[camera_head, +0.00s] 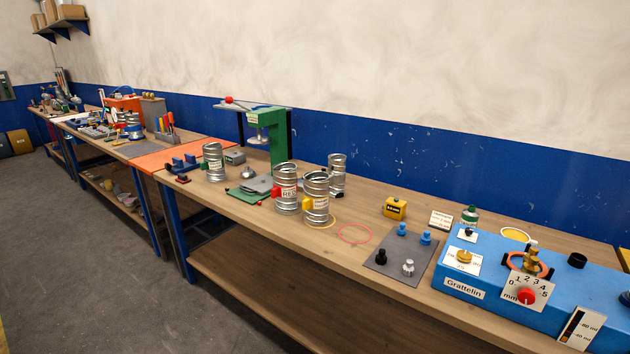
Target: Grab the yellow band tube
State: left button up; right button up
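Several silver spiral duct tubes stand upright on the wooden workbench (345,258). The front tube (317,190) has a yellow tab at its left side and a pale label, and a yellow ring outline shows on the bench at its base. Just left of it stands a tube with red marking (286,177), very close to it. A third tube (338,172) stands behind, partly hidden. A fourth tube (213,160) with a greenish label stands farther left. Neither of my grippers is in view.
An empty red ring (354,234) marks the bench right of the tubes. A grey mat (395,262) with small knobs, a yellow block (395,207) and a blue Grattelin machine (530,290) lie farther right. A green press (277,135) stands behind left.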

aim_at(315, 203)
jog(key=k, duration=0.65)
jog(key=z, duration=0.55)
jog(key=i, duration=1.55)
jog(key=z, duration=0.05)
